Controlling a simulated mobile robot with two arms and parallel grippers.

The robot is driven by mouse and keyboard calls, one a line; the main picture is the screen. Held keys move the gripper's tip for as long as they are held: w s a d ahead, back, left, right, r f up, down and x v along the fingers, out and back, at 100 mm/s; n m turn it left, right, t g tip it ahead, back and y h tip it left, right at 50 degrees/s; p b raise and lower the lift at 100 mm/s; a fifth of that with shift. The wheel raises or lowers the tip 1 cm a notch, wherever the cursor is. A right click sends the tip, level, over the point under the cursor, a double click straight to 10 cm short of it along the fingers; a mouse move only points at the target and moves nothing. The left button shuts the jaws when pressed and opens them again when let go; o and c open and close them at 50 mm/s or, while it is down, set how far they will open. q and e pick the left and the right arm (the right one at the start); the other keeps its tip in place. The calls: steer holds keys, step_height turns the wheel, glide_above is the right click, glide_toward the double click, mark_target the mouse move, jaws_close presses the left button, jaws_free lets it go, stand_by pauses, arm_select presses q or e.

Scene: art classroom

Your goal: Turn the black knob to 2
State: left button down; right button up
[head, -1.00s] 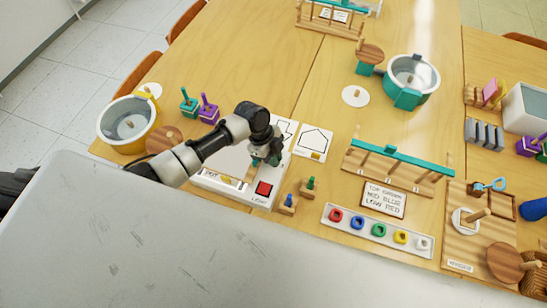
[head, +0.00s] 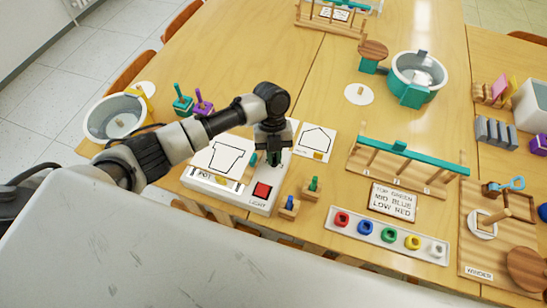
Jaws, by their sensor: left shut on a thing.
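My left gripper (head: 273,158) points down at the box's right side, behind the red button. Its fingers are closed at the box surface, around what seems to be the black knob. The knob is hidden by the fingers, so its pointer and the numbers around it cannot be read. My right gripper is not in view.
Wooden blocks with a green peg (head: 314,184) and a blue peg (head: 290,205) stand just right of the box. A tray of coloured rings (head: 387,235) and a sign (head: 393,202) lie further right. Teal (head: 182,105) and purple pieces stand behind my arm.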

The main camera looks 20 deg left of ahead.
arm_select(q)
steer(key=m+y+b, duration=0.1)
steer(key=m, duration=0.1)
steer(key=m+b, duration=0.1)
steer(key=m, duration=0.1)
steer(key=shift+s+d+f+m+g+y, duration=0.1)
steer(key=shift+f+m+g+y, duration=0.05)
steer(key=shift+m+g+y, duration=0.2)
steer(key=shift+m, duration=0.25)
steer(key=c, duration=1.2)
jaws_free()
steer(key=b+v, duration=0.1)
steer(key=v, duration=1)
steer(key=shift+d, duration=0.1)
steer(key=shift+s+f, duration=0.1)
steer(key=shift+s, duration=0.05)
